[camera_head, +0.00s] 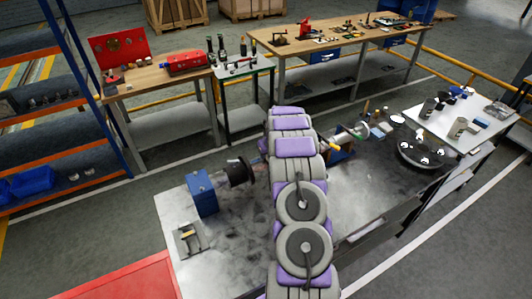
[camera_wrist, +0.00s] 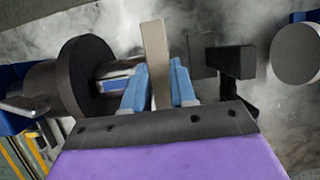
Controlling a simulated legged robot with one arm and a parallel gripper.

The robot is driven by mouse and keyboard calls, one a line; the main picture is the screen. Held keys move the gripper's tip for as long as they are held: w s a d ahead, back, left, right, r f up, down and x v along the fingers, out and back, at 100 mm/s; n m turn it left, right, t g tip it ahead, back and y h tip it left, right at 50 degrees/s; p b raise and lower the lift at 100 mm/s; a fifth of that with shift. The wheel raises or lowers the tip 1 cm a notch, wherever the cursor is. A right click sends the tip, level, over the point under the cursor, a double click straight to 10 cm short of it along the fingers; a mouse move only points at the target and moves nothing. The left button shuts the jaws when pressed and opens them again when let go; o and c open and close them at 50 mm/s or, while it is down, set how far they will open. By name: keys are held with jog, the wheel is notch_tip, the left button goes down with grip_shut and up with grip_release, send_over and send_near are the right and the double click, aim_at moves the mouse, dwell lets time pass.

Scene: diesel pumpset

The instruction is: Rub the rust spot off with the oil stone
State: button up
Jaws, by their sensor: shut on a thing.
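My gripper (camera_wrist: 159,88) is shut on a pale beige bar, the oil stone (camera_wrist: 154,48), in the wrist view. The stone stands upright between my blue fingers and its upper part sticks out beyond them. Just left of the fingers is a shiny metal shaft (camera_wrist: 112,70), with a thick black flange (camera_wrist: 84,75) around it. The stone overlaps the shaft's right end in this view; I cannot tell whether they touch. In the head view the black flange (camera_head: 238,172) shows beside my arm, which hides my gripper and the stone. I cannot make out a rust spot.
A blue block (camera_head: 202,193) stands left of the flange on the smudged grey bench (camera_head: 228,240). A small tray (camera_head: 190,240) lies at the front left. In the wrist view, a dark block (camera_wrist: 235,62) and pale disc (camera_wrist: 297,53) are right of my fingers. Small parts fill the bench's right end.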

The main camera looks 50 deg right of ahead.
jog(key=shift+w+d+f+p, duration=0.1)
jog(key=shift+w+d+p, duration=0.05)
jog(key=shift+w+p, duration=0.35)
jog(key=shift+w+d+p, duration=0.15)
jog(key=shift+w+p, duration=0.2)
jog(key=shift+w, duration=0.2)
jog(key=shift+s, duration=0.2)
